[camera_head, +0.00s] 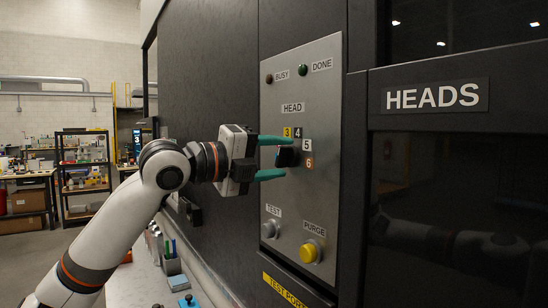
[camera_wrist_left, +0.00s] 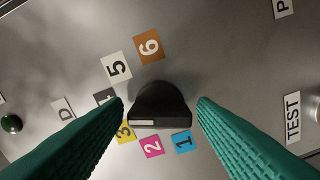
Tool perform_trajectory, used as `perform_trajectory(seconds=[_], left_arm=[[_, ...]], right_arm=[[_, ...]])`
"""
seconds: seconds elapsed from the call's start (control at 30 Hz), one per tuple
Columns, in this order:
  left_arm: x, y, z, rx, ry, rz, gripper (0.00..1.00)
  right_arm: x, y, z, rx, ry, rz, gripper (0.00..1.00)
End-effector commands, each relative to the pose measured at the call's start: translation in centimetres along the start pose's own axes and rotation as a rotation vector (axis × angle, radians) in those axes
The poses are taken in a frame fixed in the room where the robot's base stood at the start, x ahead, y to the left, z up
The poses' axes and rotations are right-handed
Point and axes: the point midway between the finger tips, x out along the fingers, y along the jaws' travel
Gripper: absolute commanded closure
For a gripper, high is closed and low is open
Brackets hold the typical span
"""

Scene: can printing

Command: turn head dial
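The head dial (camera_head: 288,157) is a black knob on the grey metal panel, under the HEAD label (camera_head: 292,107). It also shows in the left wrist view (camera_wrist_left: 160,102), ringed by coloured number labels 1 to 6. A pale mark on the knob's face lies on the side near the yellow 3 label (camera_wrist_left: 125,132). My left gripper (camera_head: 273,158) has its green fingers apart, one on each side of the dial. In the left wrist view (camera_wrist_left: 160,104) a small gap shows between each fingertip and the knob. My right gripper is not in view.
Below the dial are the grey TEST button (camera_head: 270,229) and yellow PURGE button (camera_head: 310,251). The BUSY lamp (camera_head: 269,79) and green DONE lamp (camera_head: 303,70) sit above. A dark window under the HEADS sign (camera_head: 435,96) is at right. A shelf (camera_head: 84,170) stands far left.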

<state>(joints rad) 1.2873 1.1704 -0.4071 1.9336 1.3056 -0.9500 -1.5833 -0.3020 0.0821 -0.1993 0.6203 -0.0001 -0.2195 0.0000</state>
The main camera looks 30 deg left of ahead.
Motion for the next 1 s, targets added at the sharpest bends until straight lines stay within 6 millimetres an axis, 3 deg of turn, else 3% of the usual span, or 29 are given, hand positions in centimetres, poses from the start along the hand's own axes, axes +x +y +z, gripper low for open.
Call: perform_trajectory(seconds=[0.03,0.2,0.57,1.0], left_arm=[[0.0,0.0,0.0,0.0,0.0,0.0,0.56],[0.0,0.0,0.0,0.0,0.0,0.0,0.84],[0.0,0.0,0.0,-0.059,0.0,-0.002,0.85],[0.0,0.1,-0.1,-0.403,0.001,-0.001,0.85]], right_arm=[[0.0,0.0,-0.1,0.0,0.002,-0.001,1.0],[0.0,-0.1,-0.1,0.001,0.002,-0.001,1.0],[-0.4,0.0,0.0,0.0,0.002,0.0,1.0],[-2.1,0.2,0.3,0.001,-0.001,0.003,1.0]])
